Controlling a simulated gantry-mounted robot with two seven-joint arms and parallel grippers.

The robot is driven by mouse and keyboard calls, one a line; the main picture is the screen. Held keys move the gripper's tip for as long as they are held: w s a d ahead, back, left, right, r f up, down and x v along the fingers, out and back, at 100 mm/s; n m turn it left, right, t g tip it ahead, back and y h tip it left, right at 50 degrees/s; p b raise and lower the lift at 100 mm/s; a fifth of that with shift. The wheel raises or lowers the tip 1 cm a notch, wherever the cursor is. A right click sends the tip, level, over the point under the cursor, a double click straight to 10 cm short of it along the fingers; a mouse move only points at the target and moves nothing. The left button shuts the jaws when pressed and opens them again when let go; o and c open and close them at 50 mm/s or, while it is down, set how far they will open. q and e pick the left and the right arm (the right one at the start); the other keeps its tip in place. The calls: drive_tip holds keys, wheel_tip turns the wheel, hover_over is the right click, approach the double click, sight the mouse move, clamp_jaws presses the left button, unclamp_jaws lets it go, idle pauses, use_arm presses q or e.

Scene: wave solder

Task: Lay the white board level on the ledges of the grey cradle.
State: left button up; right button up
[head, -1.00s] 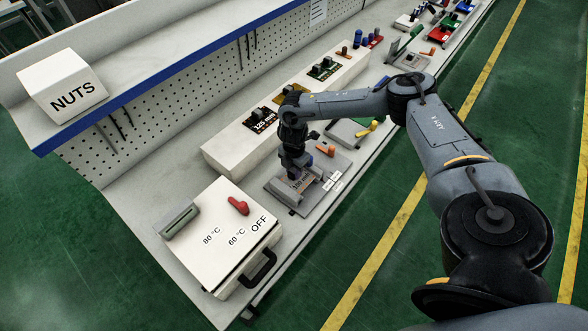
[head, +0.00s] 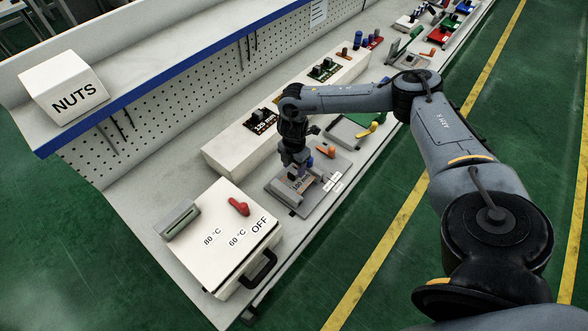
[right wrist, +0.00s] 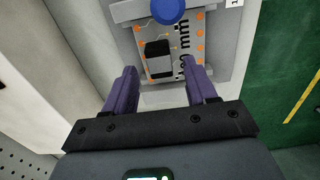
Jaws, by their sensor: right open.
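The white board (right wrist: 188,42), with orange pads, a black block and "mm" lettering, lies in the grey cradle (head: 274,191). The cradle's grey top bar and a blue knob (right wrist: 168,10) show in the right wrist view. I cannot tell whether the board is fully level on both ledges. In the head view the board (head: 303,183) is partly hidden by my right gripper (head: 297,174). That gripper's purple fingers (right wrist: 163,78) are open and apart, with nothing clasped between them, just above the board's near end. My left gripper is not in view.
A white box (head: 229,232) with a red lever and "OFF" marking stands at the front left. A long white block (head: 222,152) carrying boards runs behind the cradle. An orange handle (head: 325,150) and a yellow handle (head: 368,129) are close on the right.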

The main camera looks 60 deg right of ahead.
sight(294, 171)
wheel_tip(294, 171, up, 9)
drive_tip(key=shift+p, duration=0.4)
drive_tip(key=shift+r, duration=0.1)
